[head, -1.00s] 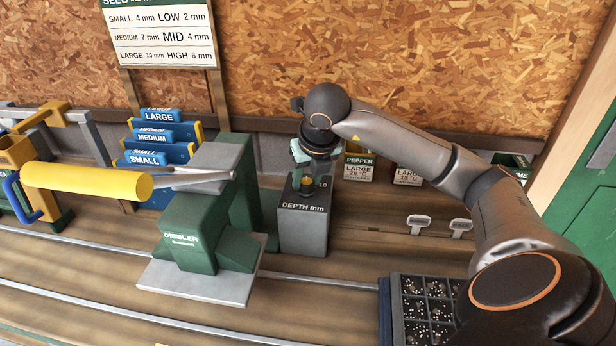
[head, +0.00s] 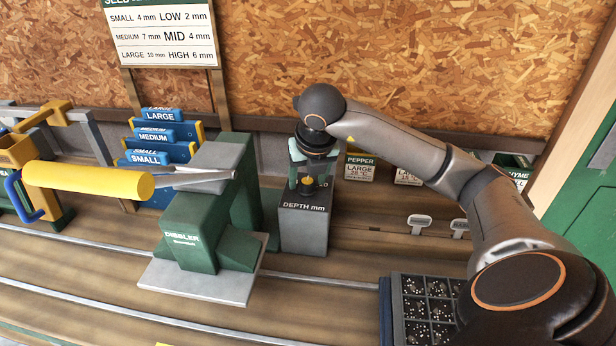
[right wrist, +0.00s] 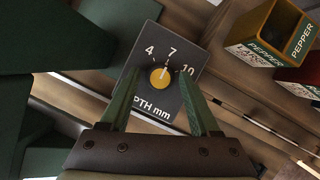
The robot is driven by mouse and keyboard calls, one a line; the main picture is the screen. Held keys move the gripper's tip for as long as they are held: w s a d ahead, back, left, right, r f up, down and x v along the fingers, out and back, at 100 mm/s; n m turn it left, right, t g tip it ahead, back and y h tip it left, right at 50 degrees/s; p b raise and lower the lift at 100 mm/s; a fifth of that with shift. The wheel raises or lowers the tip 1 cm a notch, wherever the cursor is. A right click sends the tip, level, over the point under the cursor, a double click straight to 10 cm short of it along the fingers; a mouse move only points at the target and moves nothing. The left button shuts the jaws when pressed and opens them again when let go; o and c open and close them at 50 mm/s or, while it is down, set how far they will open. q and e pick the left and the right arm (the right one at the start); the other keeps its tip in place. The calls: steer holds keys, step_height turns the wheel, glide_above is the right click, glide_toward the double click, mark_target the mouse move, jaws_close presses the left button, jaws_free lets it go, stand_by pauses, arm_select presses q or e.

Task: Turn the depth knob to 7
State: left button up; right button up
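The depth knob is a small yellow round knob (right wrist: 160,78) on the grey "DEPTH mm" box (head: 305,232), with marks 4, 7 and 10 around it. In the right wrist view a light pointer line on it appears to face the 7. It also shows between the fingers in the head view (head: 308,184). My right gripper (right wrist: 161,85) points down over the box. Its green fingers are open, one on each side of the knob, with a visible gap to it on both sides. My left gripper is not in view.
The green dibbler (head: 190,232) with its yellow handle (head: 90,180) stands left of the box. Pepper seed bins (head: 359,168) stand to the right, and a seed tray (head: 425,310) lies at the front right. A board wall is behind.

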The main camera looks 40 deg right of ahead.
steer(key=shift+o, duration=0.4)
steer(key=shift+s+a+r, duration=0.1)
steer(key=shift+r, duration=0.25)
steer(key=p+v, duration=0.2)
steer(key=v, duration=0.9)
steer(key=shift+r, duration=0.4)
steer(key=shift+s, duration=0.15)
